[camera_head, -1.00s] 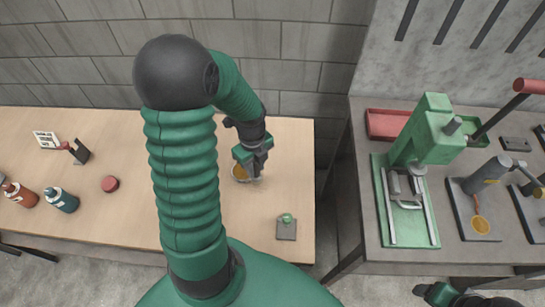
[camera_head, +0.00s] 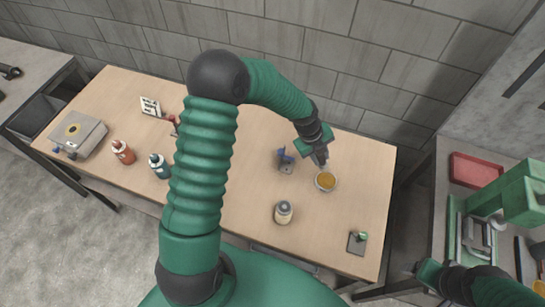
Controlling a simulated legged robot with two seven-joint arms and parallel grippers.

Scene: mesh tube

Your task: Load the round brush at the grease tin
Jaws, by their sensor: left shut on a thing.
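The grease tin (camera_head: 326,181) is a small round pale dish with orange-brown grease in it, on the wooden table. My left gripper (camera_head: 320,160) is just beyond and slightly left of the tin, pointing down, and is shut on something. The held thing is too small and dark to make out, so I cannot confirm that it is the round brush. Whether it touches the grease cannot be told. My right gripper (camera_head: 428,272) is at the lower right, near the metal bench, far from the tin; its jaws are too unclear to read.
A blue holder (camera_head: 286,159) stands left of the tin. Red (camera_head: 123,152) and teal (camera_head: 159,166) bottles stand left. A green press (camera_head: 500,205) is on the right bench.

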